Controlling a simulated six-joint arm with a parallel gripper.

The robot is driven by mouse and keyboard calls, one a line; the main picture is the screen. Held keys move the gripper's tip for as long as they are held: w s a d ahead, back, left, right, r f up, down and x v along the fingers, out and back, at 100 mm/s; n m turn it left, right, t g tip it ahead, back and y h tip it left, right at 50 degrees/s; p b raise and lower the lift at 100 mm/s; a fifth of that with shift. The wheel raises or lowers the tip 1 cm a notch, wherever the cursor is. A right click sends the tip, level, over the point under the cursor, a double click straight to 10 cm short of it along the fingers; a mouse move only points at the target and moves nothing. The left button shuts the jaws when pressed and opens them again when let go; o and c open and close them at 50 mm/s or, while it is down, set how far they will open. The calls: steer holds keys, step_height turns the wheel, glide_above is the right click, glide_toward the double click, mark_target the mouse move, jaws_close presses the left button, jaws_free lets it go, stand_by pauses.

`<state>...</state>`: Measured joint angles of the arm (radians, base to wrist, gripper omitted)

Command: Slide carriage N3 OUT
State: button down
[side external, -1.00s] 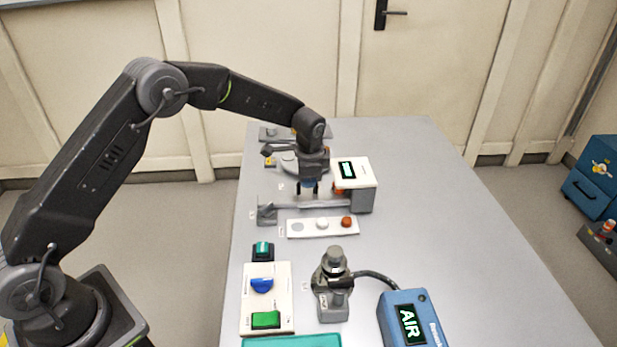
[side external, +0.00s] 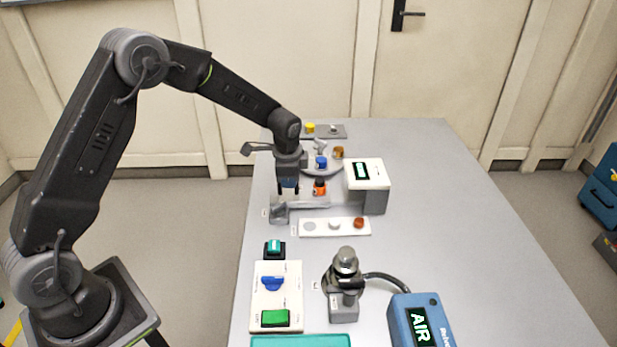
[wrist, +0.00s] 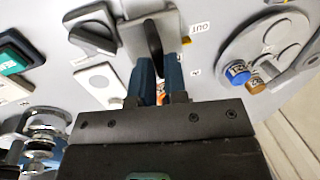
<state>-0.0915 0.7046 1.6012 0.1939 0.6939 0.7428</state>
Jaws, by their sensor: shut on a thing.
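The slide (side external: 300,201) of carriage N3 is a grey rail in the middle of the table, running from a bracket (side external: 280,213) at its left end towards a white box (side external: 367,173). An orange-capped vial (side external: 319,187) stands at the rail, just right of my gripper, clear of the box. My gripper (side external: 288,190) points down over the left part of the rail. In the wrist view its blue fingers (wrist: 158,80) are close together, shut on the carriage; the gripped part is mostly hidden.
A round carousel (side external: 333,168) with blue and brown vials lies behind the rail. A switch panel (side external: 262,300), a grey stand (side external: 344,290) and a blue AIR box (side external: 420,318) are nearer. The table's right side is clear.

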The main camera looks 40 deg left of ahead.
steer(key=shift+s+a, duration=0.4)
steer(key=shift+a, duration=0.05)
steer(key=c, duration=1.2)
jaws_free()
steer(key=shift+o, duration=0.2)
step_height(320, 180, up, 14)
steer(key=s+d, duration=0.2)
steer(key=shift+f, duration=0.2)
